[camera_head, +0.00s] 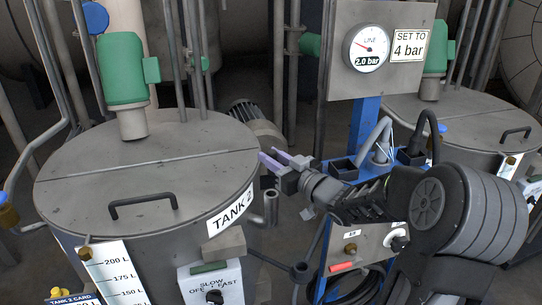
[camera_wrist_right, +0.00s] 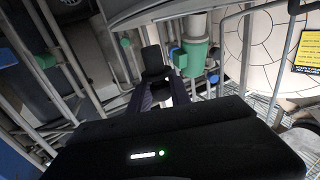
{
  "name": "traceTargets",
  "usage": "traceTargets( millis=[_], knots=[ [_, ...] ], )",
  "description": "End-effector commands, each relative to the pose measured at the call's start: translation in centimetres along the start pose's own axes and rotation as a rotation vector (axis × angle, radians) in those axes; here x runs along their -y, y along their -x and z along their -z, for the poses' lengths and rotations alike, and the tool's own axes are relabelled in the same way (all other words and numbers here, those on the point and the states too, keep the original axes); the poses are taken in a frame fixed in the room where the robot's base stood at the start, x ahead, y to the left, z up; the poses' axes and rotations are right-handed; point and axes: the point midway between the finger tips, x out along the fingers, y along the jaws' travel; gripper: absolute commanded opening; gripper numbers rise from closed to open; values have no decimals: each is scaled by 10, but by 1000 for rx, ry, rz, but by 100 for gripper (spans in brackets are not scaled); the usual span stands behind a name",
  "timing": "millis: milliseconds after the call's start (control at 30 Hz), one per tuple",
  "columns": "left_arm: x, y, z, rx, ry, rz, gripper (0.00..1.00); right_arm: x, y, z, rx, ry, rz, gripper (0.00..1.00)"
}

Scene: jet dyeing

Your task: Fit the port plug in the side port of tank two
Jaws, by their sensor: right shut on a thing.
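Tank two (camera_head: 150,165), a round grey tank labelled TANK 2, stands at left in the head view. My right gripper (camera_head: 283,160) is raised just right of its rim, with its purple fingers pointing left and away. In the right wrist view the fingers (camera_wrist_right: 157,92) are shut on a dark block-like piece (camera_wrist_right: 154,60), which I take to be the port plug. The plug cannot be made out clearly in the head view. A metal pipe stub (camera_head: 271,206) shows at the tank's right side, below the gripper; whether it is the side port I cannot tell. My left gripper is out of view.
A blue stand carries a gauge (camera_head: 367,49) reading 2.0 bar and a SET TO 4 bar sign (camera_head: 409,45). The tank lid has a handle (camera_head: 143,205) and a green motor (camera_head: 121,70). A speed switch box (camera_head: 212,283) is on the tank's front. Another tank (camera_head: 470,115) stands at right.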

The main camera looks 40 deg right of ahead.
Motion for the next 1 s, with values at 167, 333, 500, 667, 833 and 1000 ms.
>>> traceTargets(
  millis=[167,333,500,667,833,1000],
  knots=[
    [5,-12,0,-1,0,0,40,1,0,-14,0,0,1,0],
    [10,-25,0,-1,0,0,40,1,-1,-30,-1,0,1,0],
    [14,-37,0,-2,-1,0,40,0,0,-46,0,1,0,0],
    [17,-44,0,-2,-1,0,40,0,0,-55,0,0,0,0],
    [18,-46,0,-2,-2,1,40,0,0,-58,0,0,0,0],
    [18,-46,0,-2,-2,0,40,1,0,-57,0,0,0,0]
  ],
)
